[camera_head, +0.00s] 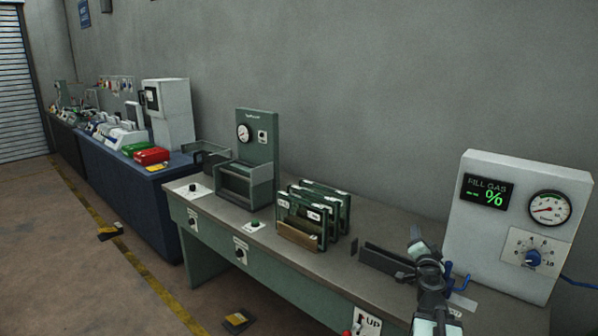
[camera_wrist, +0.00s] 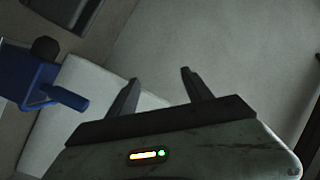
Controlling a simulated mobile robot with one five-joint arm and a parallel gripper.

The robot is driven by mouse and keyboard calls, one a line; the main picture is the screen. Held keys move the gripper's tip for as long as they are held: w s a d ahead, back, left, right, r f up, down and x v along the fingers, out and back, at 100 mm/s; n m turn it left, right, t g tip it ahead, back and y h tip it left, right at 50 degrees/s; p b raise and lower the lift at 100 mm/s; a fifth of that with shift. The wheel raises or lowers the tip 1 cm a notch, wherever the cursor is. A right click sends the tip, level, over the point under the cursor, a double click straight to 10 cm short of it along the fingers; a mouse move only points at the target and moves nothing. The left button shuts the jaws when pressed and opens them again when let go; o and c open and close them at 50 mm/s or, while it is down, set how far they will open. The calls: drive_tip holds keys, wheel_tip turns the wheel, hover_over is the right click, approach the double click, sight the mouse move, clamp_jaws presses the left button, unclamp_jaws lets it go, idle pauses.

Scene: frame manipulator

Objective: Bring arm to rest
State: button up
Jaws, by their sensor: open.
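My arm rises at the lower right of the head view, over the right end of the grey-green workbench (camera_head: 395,283). My gripper (camera_wrist: 158,82) shows in the wrist view with its two dark fingers spread apart. Nothing is between the fingers. Behind them are a plain grey surface and a pale panel (camera_wrist: 85,105). A blue part (camera_wrist: 28,78) with a dark knob is at the left of that view, apart from the fingers. In the head view the fingertips are too small to make out clearly.
A white gas-fill box (camera_head: 515,222) with a display, gauge and blue knob stands right of my arm. A rack of green frames (camera_head: 313,213) and a green gauge station (camera_head: 257,150) stand further left. A dark rail (camera_head: 387,261) lies beside my arm. The floor (camera_head: 110,290) at left is mostly clear.

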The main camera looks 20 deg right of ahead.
drive_tip(key=w+a+f+n+y+p, duration=0.1)
drive_tip(key=w+a+n+y, duration=0.3)
drive_tip(key=a, duration=0.8)
drive_tip(key=w+a+f+n+y, duration=0.1)
drive_tip(key=w+a+n+y, duration=0.25)
drive_tip(key=a, duration=0.85)
drive_tip(key=w+a+f+n+y+p, duration=0.1)
drive_tip(key=w+a+f+n+y, duration=0.3)
drive_tip(key=a, duration=0.8)
drive_tip(key=s+a+f+n+g+y+p, duration=0.1)
drive_tip(key=s+a+f+n+g, duration=0.3)
drive_tip(key=a, duration=0.4)
drive_tip(key=s+a+f+n+g+y, duration=0.1)
drive_tip(key=s+a+f+n+g, duration=0.1)
drive_tip(key=s+a+f+g, duration=0.4)
drive_tip(key=s+d+f+m+g+h, duration=0.1)
drive_tip(key=s+d+f+g+h, duration=0.1)
drive_tip(key=s, duration=0.4)
drive_tip(key=s+d+f+m+g+h, duration=0.1)
drive_tip(key=s+d+f+g+h, duration=0.1)
drive_tip(key=s+d, duration=0.3)
drive_tip(key=shift+s+g, duration=0.6)
